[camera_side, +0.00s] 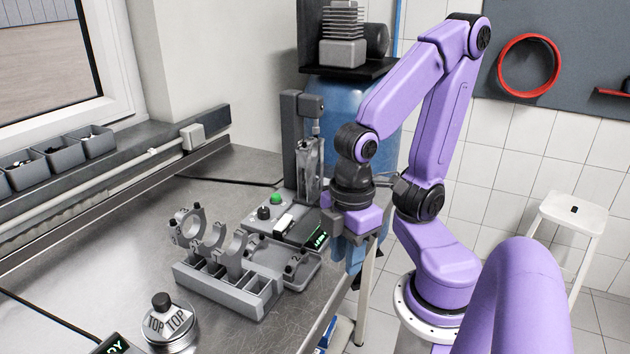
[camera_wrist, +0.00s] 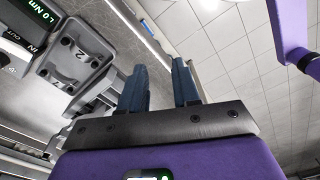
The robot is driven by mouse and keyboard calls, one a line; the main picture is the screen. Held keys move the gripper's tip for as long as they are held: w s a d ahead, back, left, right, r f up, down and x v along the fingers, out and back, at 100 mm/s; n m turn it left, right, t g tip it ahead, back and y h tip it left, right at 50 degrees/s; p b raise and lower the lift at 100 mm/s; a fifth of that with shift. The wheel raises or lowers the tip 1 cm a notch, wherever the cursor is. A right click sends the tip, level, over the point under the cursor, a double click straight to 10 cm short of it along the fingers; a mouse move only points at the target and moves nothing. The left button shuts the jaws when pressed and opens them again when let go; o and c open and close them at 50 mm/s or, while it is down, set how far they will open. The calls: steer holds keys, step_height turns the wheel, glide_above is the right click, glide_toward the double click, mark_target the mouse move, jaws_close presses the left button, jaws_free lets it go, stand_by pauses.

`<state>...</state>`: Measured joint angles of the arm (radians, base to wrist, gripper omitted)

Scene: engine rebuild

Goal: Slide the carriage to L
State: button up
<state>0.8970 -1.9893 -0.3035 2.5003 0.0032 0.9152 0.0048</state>
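My gripper (camera_side: 366,262) hangs beside the table's right edge, next to the bench device. In the wrist view its two blue fingers (camera_wrist: 159,68) stand apart with nothing between them. The bench device has a grey upright column (camera_side: 291,140), a green button (camera_side: 277,198) and a lit display (camera_side: 317,239). A grey fixture (camera_side: 293,268) lies in front of it; in the wrist view, a grey fixture (camera_wrist: 82,55) marked with a 2 lies left of the fingers, apart from them. I cannot tell which part is the carriage, and no L mark is readable. My arm hides part of the device.
A piston marked TOP (camera_side: 168,328) is at the front. Grey bins (camera_side: 62,155) line the window ledge. A blue drum (camera_side: 340,105) stands behind. The left middle tabletop is clear.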

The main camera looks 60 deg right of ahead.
steer(key=shift+o, duration=1.2)
steer(key=shift+w+r+m, duration=0.1)
steer(key=shift+w+m, duration=0.25)
steer(key=shift+m, duration=0.05)
steer(key=w+d+r+m, duration=0.2)
steer(key=w+d+m, duration=0.2)
steer(key=w+m, duration=0.5)
step_height(320, 180, up, 7)
steer(key=m+t+y, duration=0.3)
steer(key=m, duration=2.7)
glide_above(328, 187)
steer(key=s+d, duration=0.5)
steer(key=x, duration=1.7)
steer(key=shift+w+f, duration=0.1)
steer(key=shift+f, duration=0.25)
jaws_close()
